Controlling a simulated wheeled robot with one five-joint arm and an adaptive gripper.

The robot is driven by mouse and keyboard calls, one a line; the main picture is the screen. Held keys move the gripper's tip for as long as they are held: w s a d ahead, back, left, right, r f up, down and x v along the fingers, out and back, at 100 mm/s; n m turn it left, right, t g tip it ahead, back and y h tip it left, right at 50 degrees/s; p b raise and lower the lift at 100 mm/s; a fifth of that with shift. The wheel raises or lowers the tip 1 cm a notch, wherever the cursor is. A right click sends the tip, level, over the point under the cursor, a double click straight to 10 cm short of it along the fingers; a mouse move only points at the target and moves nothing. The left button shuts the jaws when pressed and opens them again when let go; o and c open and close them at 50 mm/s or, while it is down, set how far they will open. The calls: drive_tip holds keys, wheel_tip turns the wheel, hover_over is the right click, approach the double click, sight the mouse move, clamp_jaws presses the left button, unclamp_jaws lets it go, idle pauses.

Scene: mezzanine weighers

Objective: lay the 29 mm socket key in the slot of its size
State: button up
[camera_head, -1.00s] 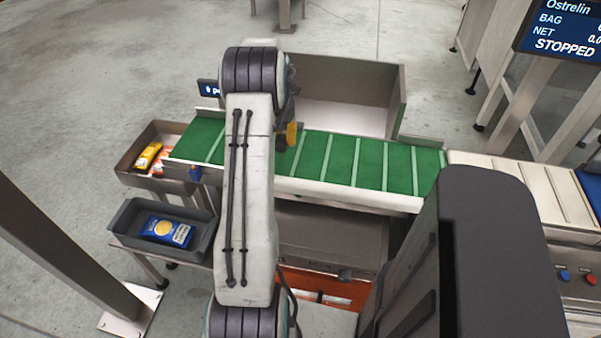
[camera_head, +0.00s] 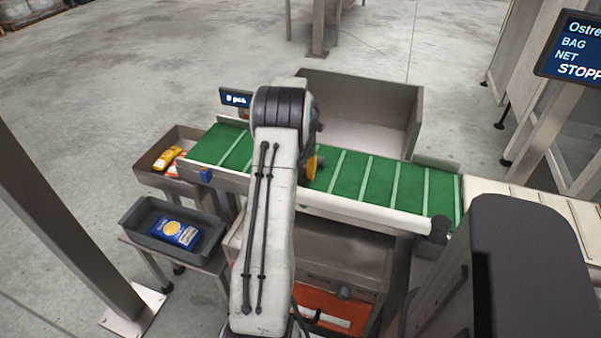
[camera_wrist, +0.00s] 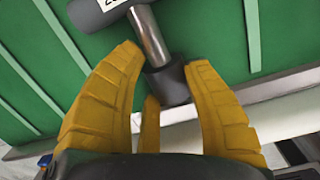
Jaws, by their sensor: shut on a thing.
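My gripper (camera_wrist: 164,58) has its yellow fingers shut on the socket key (camera_wrist: 151,38), which has a bright metal shaft and dark ends. A white label on its upper end is cut off by the picture edge; only the start of a number, seemingly a 2, shows. The key is tilted in the wrist view, over the green belt. In the head view a yellow finger (camera_head: 311,166) shows beside the arm above the belt; the key is hidden there. An orange surface (camera_head: 352,306) with a pale strip lies low in front; no slot sizes are readable.
The green conveyor (camera_head: 380,185) runs across the middle, with a metal bin (camera_head: 415,115) behind it. At left are a grey tray (camera_head: 128,222) with a blue packet (camera_head: 174,233) and a metal box (camera_head: 150,178) with yellow and orange packets. A post (camera_head: 60,215) stands at far left.

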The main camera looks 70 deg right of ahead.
drive_tip(key=shift+f, duration=0.1)
drive_tip(key=o, duration=1.2)
wheel_tip(320, 180, up, 12)
drive_tip(key=a, duration=0.1)
drive_tip(key=shift+p, duration=0.35)
